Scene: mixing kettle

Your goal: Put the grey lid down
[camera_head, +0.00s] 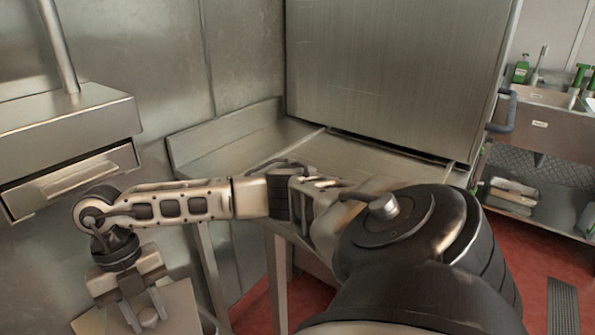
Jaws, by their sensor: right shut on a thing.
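My right arm comes in from the lower right and reaches across to the left. My right gripper (143,318) points down at the lower left and is shut on the grey lid. A flat grey plate (184,306), which looks like the grey lid, shows right under and around its fingers. The plate is cut off by the bottom edge of the picture, so I cannot tell whether it rests on anything. The exact grip point is small and partly hidden by the fingers. My left gripper is not in view.
A steel box-shaped unit (68,135) juts out at the left. A steel counter (225,142) runs along the back wall, below a large steel hood (395,75). A sink unit (550,118) with green bottles stands at the right. Red floor (533,262) shows free at the right.

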